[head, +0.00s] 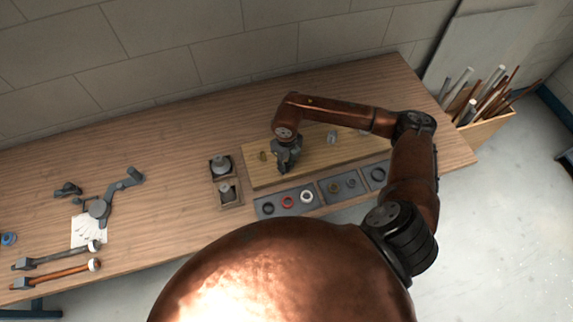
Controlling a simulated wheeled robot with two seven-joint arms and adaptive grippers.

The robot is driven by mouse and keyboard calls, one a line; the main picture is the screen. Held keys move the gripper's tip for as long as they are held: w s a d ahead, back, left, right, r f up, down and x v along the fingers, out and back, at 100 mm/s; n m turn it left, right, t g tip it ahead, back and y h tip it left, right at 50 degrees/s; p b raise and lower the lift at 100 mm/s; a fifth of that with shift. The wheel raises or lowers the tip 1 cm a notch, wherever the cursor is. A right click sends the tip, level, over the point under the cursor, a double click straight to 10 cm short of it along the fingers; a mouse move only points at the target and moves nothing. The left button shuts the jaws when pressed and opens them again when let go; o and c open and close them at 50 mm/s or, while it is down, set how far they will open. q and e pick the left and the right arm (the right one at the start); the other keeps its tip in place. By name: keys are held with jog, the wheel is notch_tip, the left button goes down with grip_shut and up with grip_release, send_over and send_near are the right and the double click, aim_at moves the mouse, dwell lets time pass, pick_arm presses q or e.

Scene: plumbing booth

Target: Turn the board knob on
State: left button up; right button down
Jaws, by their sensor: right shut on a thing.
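A light wooden board (318,163) lies on the workbench, with a small brass fitting (263,155) near its left end and a grey metal fitting (332,137) at its back. My right arm reaches over the board from the right. My right gripper (284,168) points down onto the left part of the board, just right of the brass fitting. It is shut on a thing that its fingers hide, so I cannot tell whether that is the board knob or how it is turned. My left gripper is not in view.
Grey trays (302,210) with rings stand along the board's front edge. Two small parts sit in a holder (230,200) to its left. Hand tools (98,207) lie at the bench's left. A wooden crate (487,131) of pipes stands off the right end. Bare bench lies left of the holder.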

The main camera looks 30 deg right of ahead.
jog(key=c, duration=1.6)
grip_release()
notch_tip(320, 180, up, 12)
jog(key=shift+r, duration=0.1)
jog(key=shift+a, duration=0.1)
